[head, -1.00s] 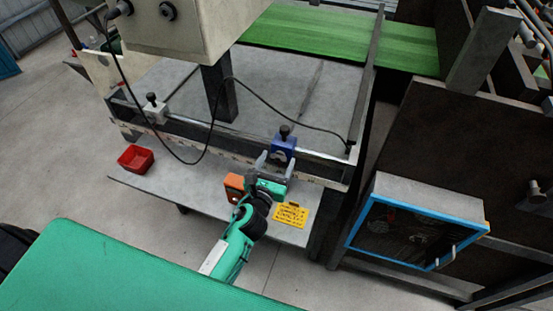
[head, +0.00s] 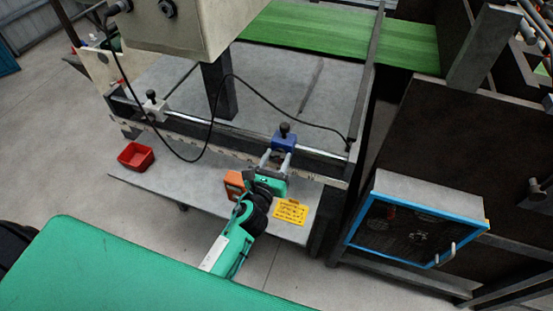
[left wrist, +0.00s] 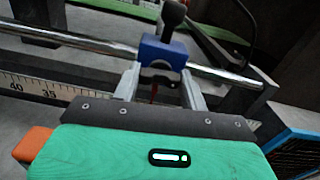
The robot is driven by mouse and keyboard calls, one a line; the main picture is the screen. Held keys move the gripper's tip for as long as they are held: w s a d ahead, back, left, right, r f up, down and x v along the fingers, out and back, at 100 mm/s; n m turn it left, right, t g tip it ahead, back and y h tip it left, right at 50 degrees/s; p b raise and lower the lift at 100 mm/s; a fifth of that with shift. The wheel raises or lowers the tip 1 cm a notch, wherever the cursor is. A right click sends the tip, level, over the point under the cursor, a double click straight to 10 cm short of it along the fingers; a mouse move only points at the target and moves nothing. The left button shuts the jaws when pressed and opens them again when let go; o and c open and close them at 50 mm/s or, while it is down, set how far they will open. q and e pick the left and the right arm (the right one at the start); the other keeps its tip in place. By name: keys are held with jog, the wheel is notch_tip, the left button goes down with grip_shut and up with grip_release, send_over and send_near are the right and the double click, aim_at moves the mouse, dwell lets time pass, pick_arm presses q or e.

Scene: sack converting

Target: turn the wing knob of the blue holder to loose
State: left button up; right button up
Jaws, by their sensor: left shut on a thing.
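The blue holder (head: 284,143) sits on the rail at the front of the machine, with a black-topped post upright on it. It also shows in the left wrist view (left wrist: 164,52). My left gripper (head: 278,157) reaches up to its front side. In the left wrist view the two fingers (left wrist: 160,80) stand on either side of a dark wing knob (left wrist: 159,73) on the holder's near face and are shut on it. The knob is partly hidden, so its exact angle is hard to tell. My right gripper is not in view.
A white holder (head: 155,107) sits further left on the same rail. A black cable (head: 212,122) hangs in front. A blue-framed box (head: 415,222) stands to the right.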

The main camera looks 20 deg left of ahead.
pick_arm(q)
jog(key=n, duration=0.4)
jog(key=shift+b, duration=0.3)
jog(key=n, duration=0.4)
jog(key=shift+a+n+b, duration=0.1)
jog(key=shift+n+b, duration=0.2)
jog(key=n, duration=0.4)
jog(key=shift+n, duration=0.3)
jog(key=shift+f+n+b, duration=0.1)
jog(key=shift+n+b, duration=0.2)
jog(key=shift+n, duration=1.5)
jog(key=o, duration=1)
jog(key=shift+f, duration=0.1)
